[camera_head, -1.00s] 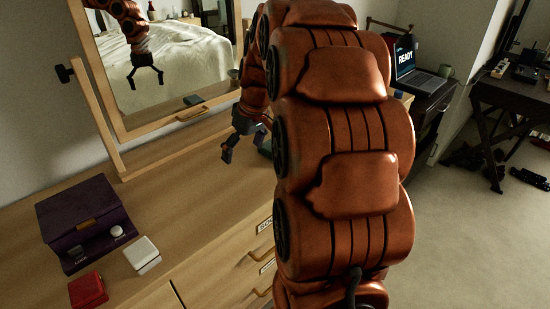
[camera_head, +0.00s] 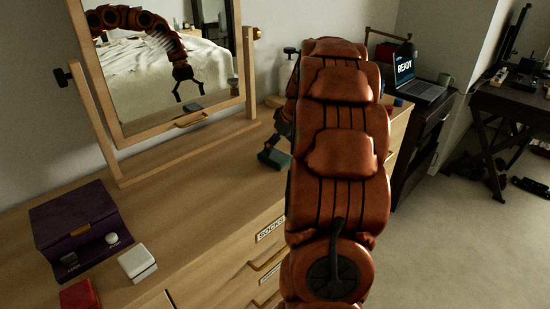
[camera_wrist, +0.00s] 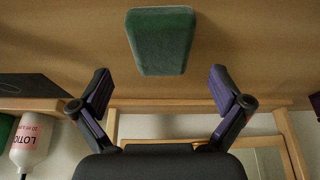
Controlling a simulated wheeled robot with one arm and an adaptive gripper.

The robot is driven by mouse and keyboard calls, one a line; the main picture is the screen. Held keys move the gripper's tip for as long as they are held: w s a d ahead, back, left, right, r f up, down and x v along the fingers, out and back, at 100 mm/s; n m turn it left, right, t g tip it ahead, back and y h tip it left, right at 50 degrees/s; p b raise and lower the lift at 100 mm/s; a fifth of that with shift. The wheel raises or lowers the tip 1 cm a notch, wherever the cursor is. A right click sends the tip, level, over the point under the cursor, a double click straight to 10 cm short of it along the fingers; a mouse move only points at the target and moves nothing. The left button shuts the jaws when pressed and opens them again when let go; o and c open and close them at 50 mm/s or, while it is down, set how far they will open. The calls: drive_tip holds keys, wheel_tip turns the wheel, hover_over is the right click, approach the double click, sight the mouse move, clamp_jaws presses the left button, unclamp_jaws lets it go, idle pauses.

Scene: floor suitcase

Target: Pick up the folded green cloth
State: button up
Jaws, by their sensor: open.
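The folded green cloth (camera_wrist: 161,40) lies flat on the wooden dresser top, in the upper middle of the wrist view. In the head view the green cloth (camera_head: 283,160) shows only partly, beside my arm. My gripper (camera_wrist: 161,88) is open and empty in the wrist view, its two fingers spread wider than the cloth. The cloth lies ahead of the fingertips, centred between them and apart from both. In the head view my gripper (camera_head: 272,157) is beside the cloth, mostly hidden by my arm.
A mirror (camera_head: 165,70) stands at the back of the dresser (camera_head: 190,190). A purple box (camera_head: 75,228), a white box (camera_head: 137,262) and a red box (camera_head: 80,296) sit at the front left. A lotion bottle (camera_wrist: 32,140) shows at left in the wrist view. The middle dresser top is clear.

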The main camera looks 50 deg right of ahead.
sight(276, 155)
drive_tip(key=x, duration=0.4)
drive_tip(key=shift+s, duration=0.25)
drive_tip(key=shift+f, duration=0.3)
idle(0.4)
drive_tip(key=c, duration=1)
